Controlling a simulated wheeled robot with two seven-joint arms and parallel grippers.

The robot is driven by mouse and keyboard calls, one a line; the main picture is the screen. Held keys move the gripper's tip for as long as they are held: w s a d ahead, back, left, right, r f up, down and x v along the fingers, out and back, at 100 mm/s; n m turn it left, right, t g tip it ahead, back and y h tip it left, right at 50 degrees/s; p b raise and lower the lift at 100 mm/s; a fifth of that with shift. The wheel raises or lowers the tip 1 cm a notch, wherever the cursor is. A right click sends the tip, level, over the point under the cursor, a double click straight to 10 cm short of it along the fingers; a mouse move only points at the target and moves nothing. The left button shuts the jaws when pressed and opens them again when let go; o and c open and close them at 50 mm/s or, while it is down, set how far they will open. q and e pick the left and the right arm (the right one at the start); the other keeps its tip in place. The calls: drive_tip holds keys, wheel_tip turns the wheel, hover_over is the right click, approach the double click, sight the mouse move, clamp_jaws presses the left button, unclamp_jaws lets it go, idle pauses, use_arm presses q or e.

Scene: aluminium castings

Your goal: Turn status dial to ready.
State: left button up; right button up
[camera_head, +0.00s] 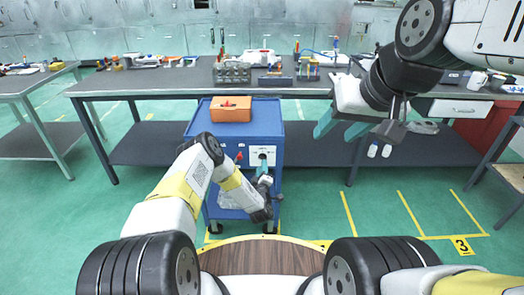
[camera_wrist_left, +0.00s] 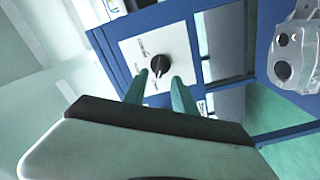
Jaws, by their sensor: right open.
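The status dial (camera_wrist_left: 160,64) is a black knob on a white square panel (camera_wrist_left: 135,50) on the front of a blue cart (camera_head: 212,125). In the head view the panel (camera_head: 254,156) shows above my left gripper. My left gripper (camera_wrist_left: 158,80) is open, its two teal fingers pointing at the dial, one on each side of its lower part in the wrist view. I cannot tell whether they touch it. The panel's lettering is too small to read. My right gripper (camera_head: 341,127) is open and empty, in the air right of the cart.
An orange box (camera_head: 231,108) lies on the cart's top. A red part (camera_head: 239,155) is on the cart front left of the panel. A long workbench (camera_head: 175,82) with several tools stands behind. Green floor is free at right.

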use_arm(q)
drive_tip(key=shift+w, duration=2.25)
clamp_jaws()
